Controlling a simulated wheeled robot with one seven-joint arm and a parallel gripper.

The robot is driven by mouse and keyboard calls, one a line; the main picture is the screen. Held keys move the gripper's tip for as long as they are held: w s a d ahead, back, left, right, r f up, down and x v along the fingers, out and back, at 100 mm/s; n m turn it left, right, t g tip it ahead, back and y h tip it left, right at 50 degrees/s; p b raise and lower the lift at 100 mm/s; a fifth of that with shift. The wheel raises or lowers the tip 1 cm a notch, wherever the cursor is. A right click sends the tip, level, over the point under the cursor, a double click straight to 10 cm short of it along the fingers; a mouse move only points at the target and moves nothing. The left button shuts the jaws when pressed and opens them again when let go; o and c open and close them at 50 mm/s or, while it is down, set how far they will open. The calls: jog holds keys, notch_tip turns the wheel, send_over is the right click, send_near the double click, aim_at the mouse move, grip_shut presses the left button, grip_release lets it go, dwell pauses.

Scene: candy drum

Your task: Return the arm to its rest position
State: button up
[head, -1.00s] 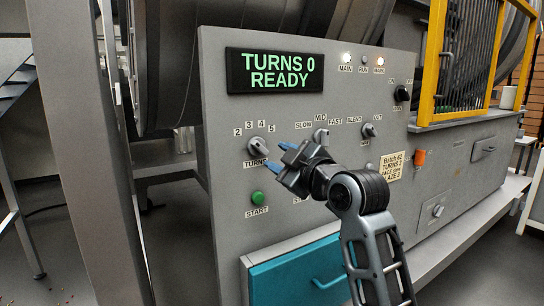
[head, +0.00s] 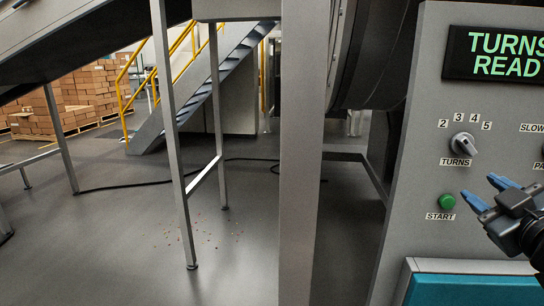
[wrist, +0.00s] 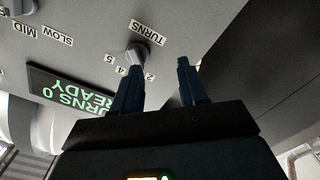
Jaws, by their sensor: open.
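My gripper (head: 481,187) is at the right edge of the head view, in front of the grey control panel (head: 420,150). Its two blue fingers are spread apart with nothing between them. They appear below and right of the TURNS knob (head: 463,144) and right of the green START button (head: 447,202). In the wrist view the open fingers (wrist: 158,68) point toward the panel, with the TURNS knob (wrist: 137,52) beyond them; no contact is visible. Most of my arm is out of the head view.
The display (head: 505,54) is cut off in the head view; the wrist view's display (wrist: 70,95) reads TURNS 0 READY. A teal drawer (head: 470,290) sits below the panel. Metal posts (head: 300,150) stand left. Open floor (head: 90,240) has small scattered bits. Boxes and yellow-railed stairs stand behind.

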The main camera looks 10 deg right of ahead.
jog(key=s+a+f+m+g+y, duration=0.15)
jog(key=s+a+f+m, duration=0.25)
jog(key=s+a+f, duration=1.15)
jog(key=s+a+f+y, duration=0.1)
jog(key=s+a, duration=0.1)
jog(key=s, duration=0.9)
jog(key=s+a+f+m+y, duration=0.1)
jog(key=s+a+f+y, duration=0.1)
jog(key=s, duration=0.9)
jog(key=shift+a+g, duration=0.45)
jog(key=shift+a, duration=0.2)
